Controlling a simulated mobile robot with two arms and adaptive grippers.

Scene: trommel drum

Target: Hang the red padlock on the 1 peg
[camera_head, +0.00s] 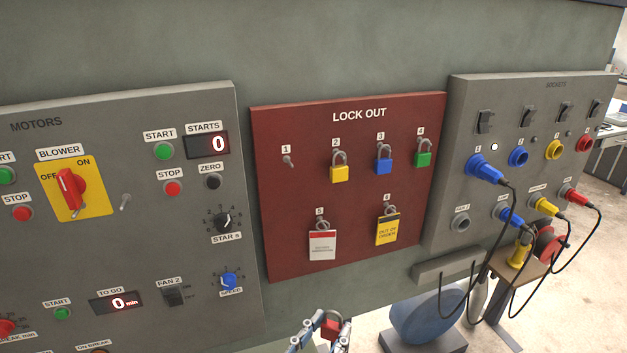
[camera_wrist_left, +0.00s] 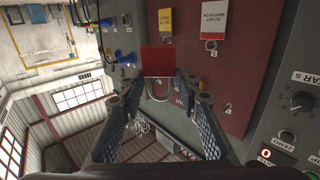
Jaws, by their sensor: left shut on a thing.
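The red padlock (camera_head: 331,328) is in my left gripper (camera_head: 320,335) at the bottom of the head view, below the lock out board. In the left wrist view the red padlock body (camera_wrist_left: 157,61) is between the fingertips of my left gripper (camera_wrist_left: 158,80), with its shackle towards the camera. The 1 peg (camera_head: 288,161) is at the upper left of the dark red board (camera_head: 350,205) and is bare. In the left wrist view the peg (camera_wrist_left: 227,107) shows right of the gripper. The padlock is apart from the peg. My right gripper is not in view.
Yellow (camera_head: 339,174), blue (camera_head: 384,166) and green (camera_head: 423,159) padlocks hang on pegs 2, 3 and 4. Tags hang on pegs 5 (camera_head: 322,246) and 6 (camera_head: 388,230). The motors panel (camera_head: 130,255) stands left, the sockets panel with cables (camera_head: 470,130) right.

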